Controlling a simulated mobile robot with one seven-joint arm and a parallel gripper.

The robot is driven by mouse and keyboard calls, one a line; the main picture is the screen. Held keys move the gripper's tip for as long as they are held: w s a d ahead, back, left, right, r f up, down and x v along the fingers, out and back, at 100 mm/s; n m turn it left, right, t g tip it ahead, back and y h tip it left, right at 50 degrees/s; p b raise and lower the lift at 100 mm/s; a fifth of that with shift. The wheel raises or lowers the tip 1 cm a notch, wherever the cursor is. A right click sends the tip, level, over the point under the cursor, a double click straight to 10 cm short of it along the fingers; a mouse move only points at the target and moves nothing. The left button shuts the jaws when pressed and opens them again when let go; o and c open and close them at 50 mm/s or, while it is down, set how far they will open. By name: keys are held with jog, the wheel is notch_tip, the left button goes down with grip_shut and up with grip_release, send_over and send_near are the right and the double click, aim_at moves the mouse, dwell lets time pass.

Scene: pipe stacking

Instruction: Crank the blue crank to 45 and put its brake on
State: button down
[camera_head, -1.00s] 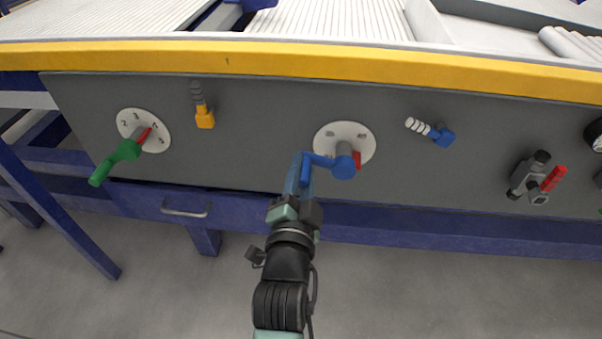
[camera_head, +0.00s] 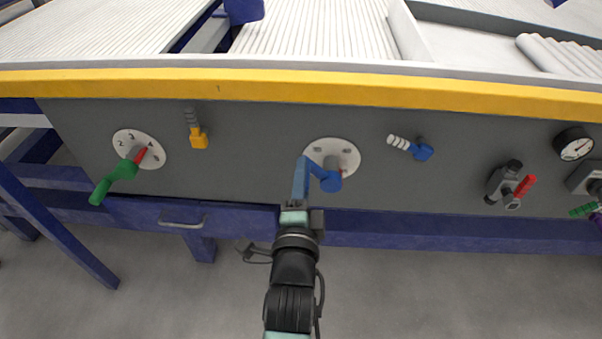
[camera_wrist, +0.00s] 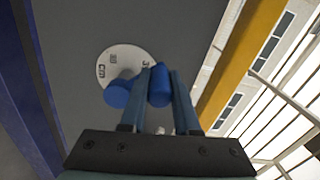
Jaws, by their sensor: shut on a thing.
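The blue crank (camera_head: 328,180) is on the grey panel in front of a round white dial (camera_head: 346,149). A small red pointer shows at its hub, but the dial marks are too small to read. My gripper (camera_head: 301,180) is shut on the crank's blue handle, left of the hub in the head view. In the wrist view the handle (camera_wrist: 159,86) is between my fingers, and the crank's blue hub (camera_wrist: 119,93) is beside them over the dial (camera_wrist: 122,62). The blue brake lever (camera_head: 421,151) with a ribbed white grip (camera_head: 398,142) sits to the right, apart from my gripper.
A green crank (camera_head: 116,178) and a yellow brake lever (camera_head: 198,138) are at left. A valve with a red handle (camera_head: 525,186) and a gauge (camera_head: 573,144) are at right. A yellow rail (camera_head: 300,89) runs above the panel; a blue beam (camera_head: 400,226) runs below.

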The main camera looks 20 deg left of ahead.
jog(key=shift+r, duration=0.1)
jog(key=c, duration=0.6)
grip_release()
jog(key=shift+c, duration=0.2)
jog(key=shift+s+d, duration=0.1)
jog(key=p+v, duration=0.3)
jog(key=v, duration=0.9)
jog(key=shift+s, duration=0.4)
jog(key=shift+d, duration=0.1)
